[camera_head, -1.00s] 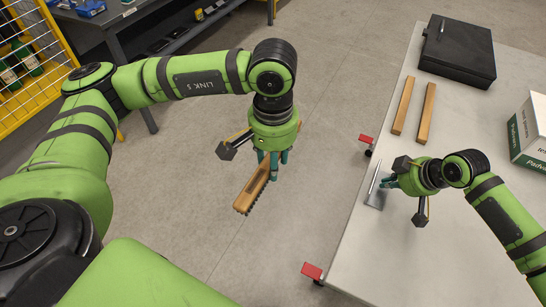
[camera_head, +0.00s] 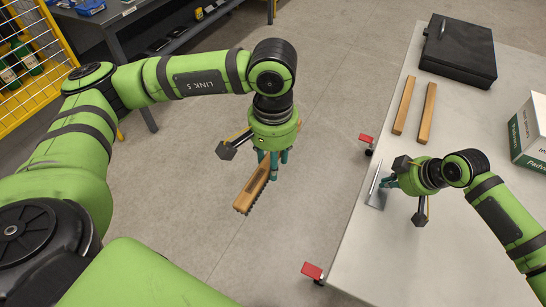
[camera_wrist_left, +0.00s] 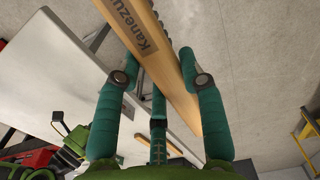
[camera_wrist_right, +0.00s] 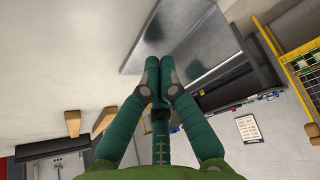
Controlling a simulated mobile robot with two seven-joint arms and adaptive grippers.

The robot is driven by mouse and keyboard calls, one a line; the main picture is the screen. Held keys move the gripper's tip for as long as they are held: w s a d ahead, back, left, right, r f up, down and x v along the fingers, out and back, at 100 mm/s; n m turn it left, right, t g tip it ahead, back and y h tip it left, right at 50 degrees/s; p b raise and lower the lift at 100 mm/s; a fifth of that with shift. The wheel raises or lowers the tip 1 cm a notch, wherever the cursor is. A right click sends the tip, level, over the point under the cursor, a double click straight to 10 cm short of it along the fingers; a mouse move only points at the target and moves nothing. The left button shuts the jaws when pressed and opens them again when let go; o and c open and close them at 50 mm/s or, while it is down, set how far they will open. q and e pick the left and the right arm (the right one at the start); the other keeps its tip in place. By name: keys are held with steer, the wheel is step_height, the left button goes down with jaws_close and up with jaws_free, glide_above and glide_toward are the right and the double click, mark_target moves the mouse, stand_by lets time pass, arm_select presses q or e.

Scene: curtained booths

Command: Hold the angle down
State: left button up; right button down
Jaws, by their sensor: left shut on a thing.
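The grey metal angle (camera_head: 376,197) lies at the table's left edge, one leg flat and one standing up; it also shows in the right wrist view (camera_wrist_right: 185,35). My right gripper (camera_head: 388,183) is at the angle, its fingers together and empty. In the right wrist view its fingertips (camera_wrist_right: 160,68) overlap the angle's plate; I cannot tell whether they press on it. My left gripper (camera_head: 272,172) is shut on a brush with a wooden handle (camera_head: 257,187) and dark bristles, held over the floor left of the table. Lettering shows on the handle in the left wrist view (camera_wrist_left: 150,42).
The pale table (camera_head: 450,235) carries two wooden bars (camera_head: 427,113), a black case (camera_head: 458,52) and a white-green box (camera_head: 532,131). Red clamp ends (camera_head: 312,271) stick out from its left edge. A dark shelf unit (camera_head: 140,25) and yellow mesh (camera_head: 38,55) stand at the upper left.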

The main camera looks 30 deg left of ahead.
arm_select(q)
steer(key=shift+f+b, duration=0.35)
arm_select(e)
steer(key=shift+f, duration=0.65)
steer(key=shift+s+f, duration=0.25)
stand_by(0.5)
